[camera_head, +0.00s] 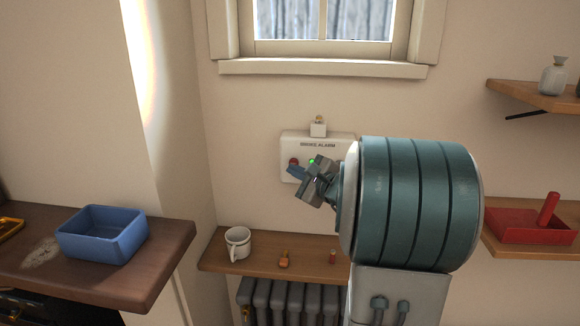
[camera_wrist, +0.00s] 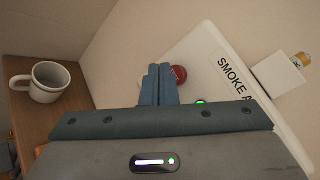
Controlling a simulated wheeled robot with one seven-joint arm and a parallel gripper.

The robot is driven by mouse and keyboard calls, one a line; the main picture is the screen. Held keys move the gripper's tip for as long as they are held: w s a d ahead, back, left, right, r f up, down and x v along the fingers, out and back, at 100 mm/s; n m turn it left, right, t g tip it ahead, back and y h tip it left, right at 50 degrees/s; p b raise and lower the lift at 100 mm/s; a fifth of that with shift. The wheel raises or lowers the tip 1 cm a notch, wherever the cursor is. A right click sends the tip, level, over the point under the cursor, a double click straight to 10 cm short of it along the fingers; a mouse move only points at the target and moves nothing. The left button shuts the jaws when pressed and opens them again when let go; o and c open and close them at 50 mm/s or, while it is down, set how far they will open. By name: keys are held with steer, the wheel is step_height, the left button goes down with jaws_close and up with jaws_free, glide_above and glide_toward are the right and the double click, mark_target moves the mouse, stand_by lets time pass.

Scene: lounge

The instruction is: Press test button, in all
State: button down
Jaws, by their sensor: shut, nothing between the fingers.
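A white smoke alarm box (camera_head: 342,139) is fixed to the wall below the window, lettered "SMOKE ALARM". It has a red round button (camera_head: 293,162) at its left and a lit green light (camera_head: 311,161) to the right of that. In the wrist view the box (camera_wrist: 207,62) appears tilted, with the red button (camera_wrist: 179,73) just right of my fingertips. My gripper (camera_head: 292,170) is shut and empty, its blue fingers close in front of the button's lower edge. I cannot tell whether they touch it. My arm hides the box's right part.
A wooden shelf (camera_head: 218,258) below the alarm holds a white mug (camera_head: 237,242), a small orange item (camera_head: 284,260) and a small red item (camera_head: 333,257). A radiator (camera_head: 290,297) is beneath. A blue bin (camera_head: 102,235) stands left; a red tray (camera_head: 520,228) right.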

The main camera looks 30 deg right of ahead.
steer(key=shift+s, duration=0.1)
steer(key=s+a+b, duration=0.1)
steer(key=s, duration=0.1)
steer(key=s+a+b, duration=0.1)
steer(key=s, duration=0.1)
steer(key=shift+a, duration=0.4)
stand_by(0.5)
